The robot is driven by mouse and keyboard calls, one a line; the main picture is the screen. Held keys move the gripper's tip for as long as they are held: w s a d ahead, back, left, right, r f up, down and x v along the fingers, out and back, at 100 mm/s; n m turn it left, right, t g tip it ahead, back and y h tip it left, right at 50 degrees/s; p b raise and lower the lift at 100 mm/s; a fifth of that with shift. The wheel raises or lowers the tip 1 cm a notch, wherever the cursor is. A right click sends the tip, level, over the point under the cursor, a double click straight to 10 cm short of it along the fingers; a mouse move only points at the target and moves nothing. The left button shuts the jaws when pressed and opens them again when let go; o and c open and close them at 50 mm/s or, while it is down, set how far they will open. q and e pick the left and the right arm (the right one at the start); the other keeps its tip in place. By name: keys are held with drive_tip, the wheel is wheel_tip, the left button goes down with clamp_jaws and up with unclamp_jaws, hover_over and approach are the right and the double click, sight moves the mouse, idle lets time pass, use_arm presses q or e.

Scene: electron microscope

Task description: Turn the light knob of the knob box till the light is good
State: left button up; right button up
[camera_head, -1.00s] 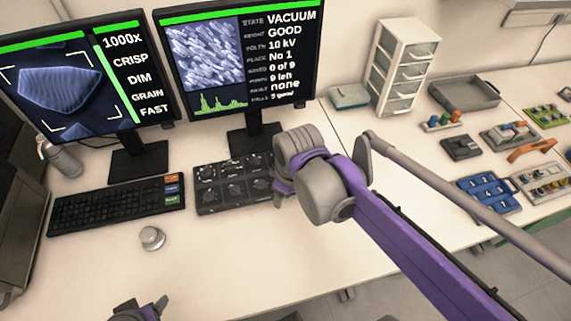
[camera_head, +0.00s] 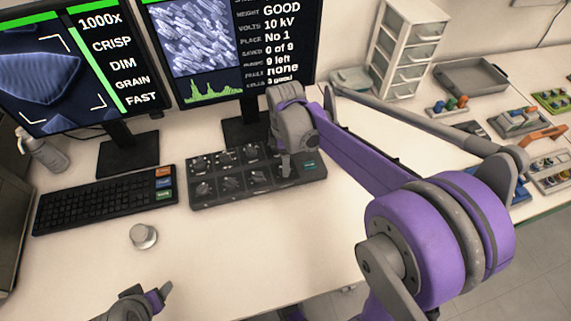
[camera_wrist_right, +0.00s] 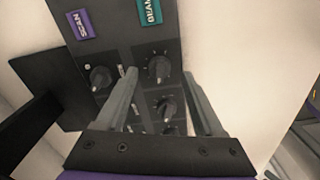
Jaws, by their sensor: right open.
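The dark knob box (camera_head: 207,188) lies on the desk, with several black knobs in rows; their labels are too small to read, so I cannot tell which is the light knob. My right gripper (camera_head: 286,174) points down over its right part. In the right wrist view its two fingers (camera_wrist_right: 160,75) are open, with one knob (camera_wrist_right: 158,68) showing beyond and between the tips and another knob (camera_wrist_right: 165,107) lower down. I cannot see contact. The left monitor (camera_head: 75,65) reads 1000x, CRISP, DIM, GRAIN, FAST. My left gripper (camera_head: 150,300) is partly in view at the bottom.
A keyboard (camera_head: 95,203) lies left of the box, and a round metal dial (camera_head: 143,236) stands in front. The right monitor (camera_head: 225,50) stands behind the box. The box also carries a purple SCAN button (camera_wrist_right: 80,23) and a teal BEAM button (camera_wrist_right: 150,11).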

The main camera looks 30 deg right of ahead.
drive_tip(key=shift+f, duration=1.2)
clamp_jaws()
